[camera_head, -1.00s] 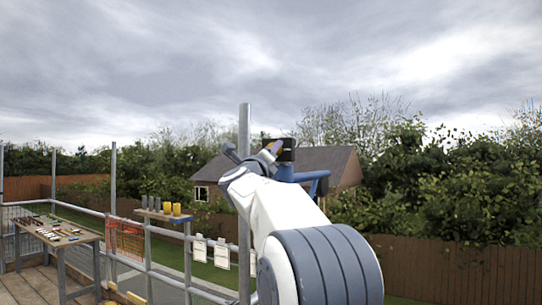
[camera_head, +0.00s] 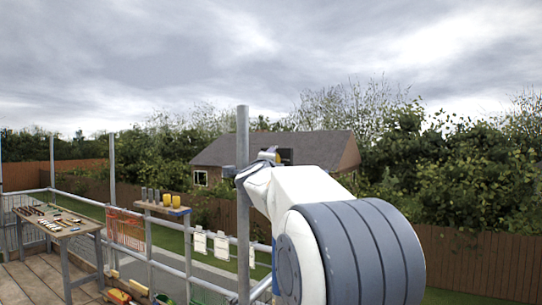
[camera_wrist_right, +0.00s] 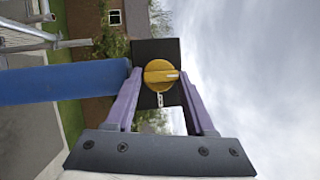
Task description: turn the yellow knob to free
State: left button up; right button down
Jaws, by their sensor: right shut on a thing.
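The yellow knob (camera_wrist_right: 160,75) sits on a dark plate (camera_wrist_right: 146,50) in the right wrist view. It has a pale mark on its right side, and a small white marking shows on the plate below it. My right gripper (camera_wrist_right: 160,76) has its two purple fingers on either side of the knob and is shut on it. In the head view the dark plate (camera_head: 286,156) shows beside the upright pole, at the end of my right arm. My arm hides most of the knob there. My left gripper is not in view.
A blue tube (camera_wrist_right: 60,84) runs in from the left, close to the left finger. A grey upright pole (camera_head: 243,190) stands beside my right wrist. A tool table (camera_head: 62,225) and a small shelf with yellow cups (camera_head: 172,205) are at the left.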

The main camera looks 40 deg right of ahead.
jog(key=shift+w+f, duration=0.1)
jog(key=shift+f, duration=0.15)
jog(key=shift+c, duration=1.5)
grip_release()
jog(key=shift+r, duration=0.1)
jog(key=b+v, duration=0.3)
jog(key=v, duration=0.7)
jog(key=shift+s, duration=0.25)
jog(key=shift+w+a, duration=0.1)
jog(key=shift+a, duration=0.05)
